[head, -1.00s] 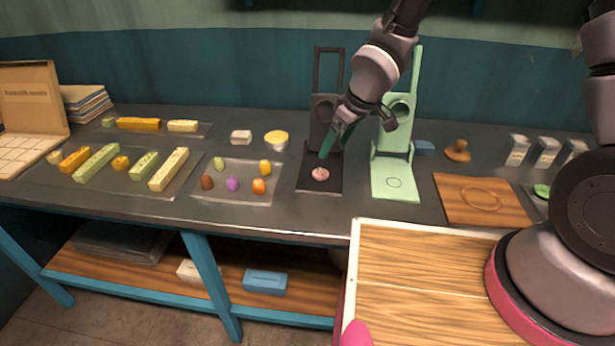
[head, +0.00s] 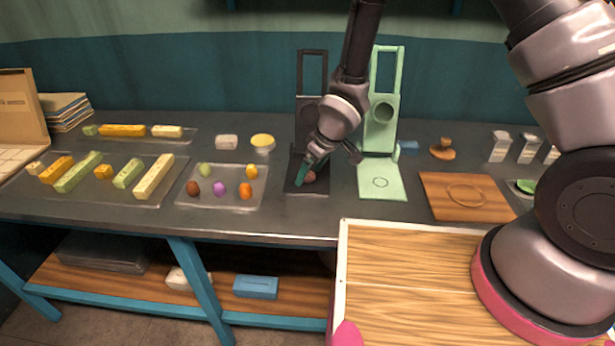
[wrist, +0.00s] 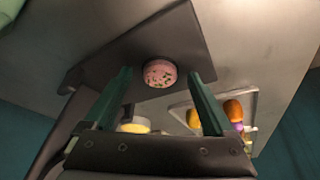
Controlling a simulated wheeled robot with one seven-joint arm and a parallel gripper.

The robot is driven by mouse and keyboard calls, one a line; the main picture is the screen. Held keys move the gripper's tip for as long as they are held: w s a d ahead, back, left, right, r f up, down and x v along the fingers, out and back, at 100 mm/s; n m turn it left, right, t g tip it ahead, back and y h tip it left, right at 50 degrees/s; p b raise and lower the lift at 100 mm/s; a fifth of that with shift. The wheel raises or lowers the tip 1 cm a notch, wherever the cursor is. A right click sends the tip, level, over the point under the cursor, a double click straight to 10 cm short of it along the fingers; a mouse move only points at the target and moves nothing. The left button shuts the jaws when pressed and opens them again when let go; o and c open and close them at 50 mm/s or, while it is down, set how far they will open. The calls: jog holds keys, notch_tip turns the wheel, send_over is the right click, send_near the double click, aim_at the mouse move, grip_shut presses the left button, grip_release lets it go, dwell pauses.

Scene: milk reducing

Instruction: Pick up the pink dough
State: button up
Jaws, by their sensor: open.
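The pink dough (head: 309,177) is a small round lump on the base of the black press (head: 296,188). In the head view it is partly hidden behind my gripper (head: 307,172), which is low over the base at the dough. In the wrist view the dough (wrist: 160,73) is a speckled pink disc on the dark plate. It lies ahead of and between the two green fingers of my gripper (wrist: 158,92), which are apart. I cannot tell whether a finger touches it.
A green press (head: 381,183) stands just right of the black one. A clear tray with several small colored dough balls (head: 219,189) is at left. A wooden board (head: 468,196) lies at right. A yellow round piece (head: 263,141) and a pale block (head: 227,142) are behind.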

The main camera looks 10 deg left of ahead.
grip_shut()
jog(key=shift+r, duration=0.1)
